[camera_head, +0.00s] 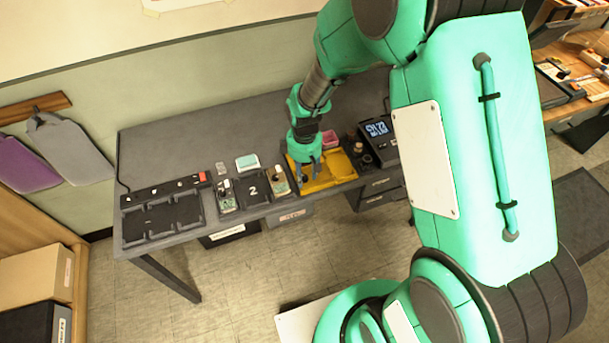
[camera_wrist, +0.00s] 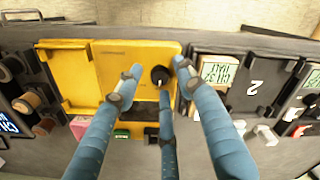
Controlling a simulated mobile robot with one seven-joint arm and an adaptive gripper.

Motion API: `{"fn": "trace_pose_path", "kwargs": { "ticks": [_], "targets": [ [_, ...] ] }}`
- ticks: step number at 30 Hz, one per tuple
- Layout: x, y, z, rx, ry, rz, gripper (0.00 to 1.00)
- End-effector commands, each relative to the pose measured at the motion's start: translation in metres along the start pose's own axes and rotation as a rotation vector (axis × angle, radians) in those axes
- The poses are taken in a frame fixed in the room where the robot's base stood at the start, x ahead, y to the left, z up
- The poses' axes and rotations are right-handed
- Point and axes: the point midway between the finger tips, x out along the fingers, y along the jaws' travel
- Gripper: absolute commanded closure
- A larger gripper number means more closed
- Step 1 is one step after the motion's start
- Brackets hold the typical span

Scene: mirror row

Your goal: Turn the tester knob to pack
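The yellow tester (camera_wrist: 110,58) fills the middle of the wrist view; it also shows on the grey table in the head view (camera_head: 341,165). Its round black knob (camera_wrist: 160,74) has a light pointer mark toward the bottom of the wrist view. The markings on the tester are too small to read. My gripper (camera_wrist: 158,84) has three blue fingers, spread open over the tester. One fingertip is on each side of the knob and the third is below it; whether any touches it I cannot tell. In the head view my gripper (camera_head: 304,164) hides the knob.
A black panel marked 2 (camera_head: 253,189) lies left of the tester in the head view, with handheld devices around it. A black tray (camera_head: 161,220) is farther left. A blue-lit display (camera_head: 377,128) and wooden spools (camera_wrist: 33,97) are on the tester's other side.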

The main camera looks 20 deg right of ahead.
Motion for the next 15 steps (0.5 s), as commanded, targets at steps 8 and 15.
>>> {"fn": "trace_pose_path", "kwargs": {
  "ticks": [8,15],
  "targets": [
    [0.0028,0.0000,0.0000,0.000,0.000,0.000,0.61],
    [0.0027,-0.0001,0.0001,0.000,0.000,0.000,0.91]
  ]
}}
